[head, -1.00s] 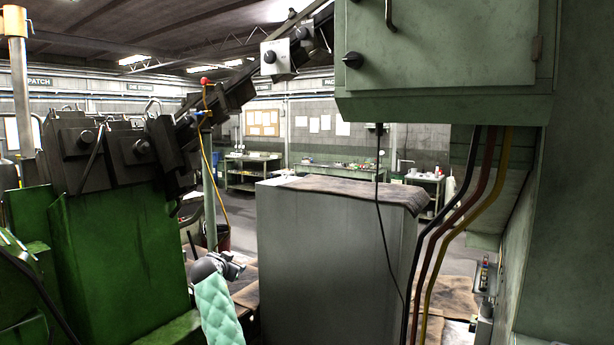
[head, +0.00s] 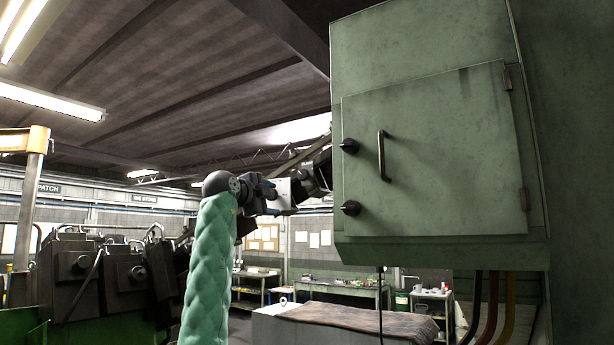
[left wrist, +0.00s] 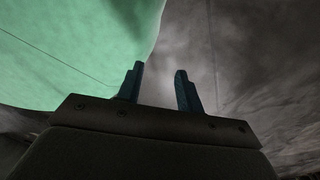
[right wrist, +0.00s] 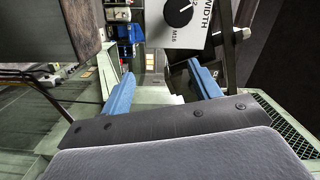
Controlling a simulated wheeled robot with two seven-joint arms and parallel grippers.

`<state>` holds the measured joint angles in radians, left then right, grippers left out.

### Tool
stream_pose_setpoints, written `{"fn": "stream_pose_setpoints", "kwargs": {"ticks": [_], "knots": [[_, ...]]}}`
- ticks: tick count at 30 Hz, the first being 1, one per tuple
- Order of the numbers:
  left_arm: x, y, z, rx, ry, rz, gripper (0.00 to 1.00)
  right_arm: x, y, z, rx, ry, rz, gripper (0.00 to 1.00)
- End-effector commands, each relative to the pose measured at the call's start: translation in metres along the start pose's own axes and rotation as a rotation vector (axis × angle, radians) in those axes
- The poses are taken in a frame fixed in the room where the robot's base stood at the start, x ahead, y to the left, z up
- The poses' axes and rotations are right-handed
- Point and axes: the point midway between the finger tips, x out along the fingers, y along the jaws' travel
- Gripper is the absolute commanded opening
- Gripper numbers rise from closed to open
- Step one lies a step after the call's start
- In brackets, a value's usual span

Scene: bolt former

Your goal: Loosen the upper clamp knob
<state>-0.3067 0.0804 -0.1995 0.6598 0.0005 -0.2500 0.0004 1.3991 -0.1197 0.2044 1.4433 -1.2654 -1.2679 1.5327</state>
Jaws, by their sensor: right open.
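The green cabinet door (head: 440,150) carries two black knobs at its left edge in the head view. The upper knob (head: 349,146) is in plain sight, above the lower knob (head: 351,208). My right gripper (head: 284,192) is raised to the left of the cabinet, apart from the knobs, before a grey box with a dial. In the right wrist view its blue fingers (right wrist: 163,84) are wide apart and empty. In the left wrist view my left gripper (left wrist: 160,70) has its fingers apart with nothing between them. It is not seen in the head view.
A dial box marked WIDTH (right wrist: 190,22) is ahead in the right wrist view. The door handle (head: 383,156) stands out right of the knobs. Dark machine blocks (head: 105,275) are at left, and hoses (head: 490,305) hang below the cabinet.

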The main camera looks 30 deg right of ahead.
Motion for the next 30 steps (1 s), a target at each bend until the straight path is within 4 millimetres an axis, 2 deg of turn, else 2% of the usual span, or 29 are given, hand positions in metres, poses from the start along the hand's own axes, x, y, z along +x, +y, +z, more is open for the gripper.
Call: {"fn": "stream_pose_setpoints", "kwargs": {"ticks": [1,3,6,9,14,27,30], "knots": [[-0.002,0.0,0.003,0.0,-0.001,0.0,0.36,-0.004,-0.02,-0.019,0.044,0.015,0.0,0.62],[-0.002,-0.001,0.007,0.001,-0.002,0.0,0.36,-0.009,-0.036,-0.039,0.091,0.033,0.002,0.62],[-0.002,-0.001,0.011,0.001,-0.003,-0.001,0.36,-0.013,-0.052,-0.058,0.137,0.052,0.004,0.62],[-0.003,-0.001,0.013,0.001,-0.003,-0.001,0.36,-0.014,-0.059,-0.067,0.159,0.06,0.005,0.62],[-0.007,-0.001,0.013,0.001,-0.003,-0.001,0.36,-0.001,-0.061,-0.071,0.164,0.064,0.006,0.62],[-0.027,-0.001,0.011,0.001,-0.003,-0.001,0.36,0.071,-0.061,-0.075,0.16,0.062,0.005,0.62],[-0.024,-0.001,0.011,0.002,-0.003,-0.001,0.36,0.068,-0.059,-0.074,0.073,0.062,0.007,0.62]]}}
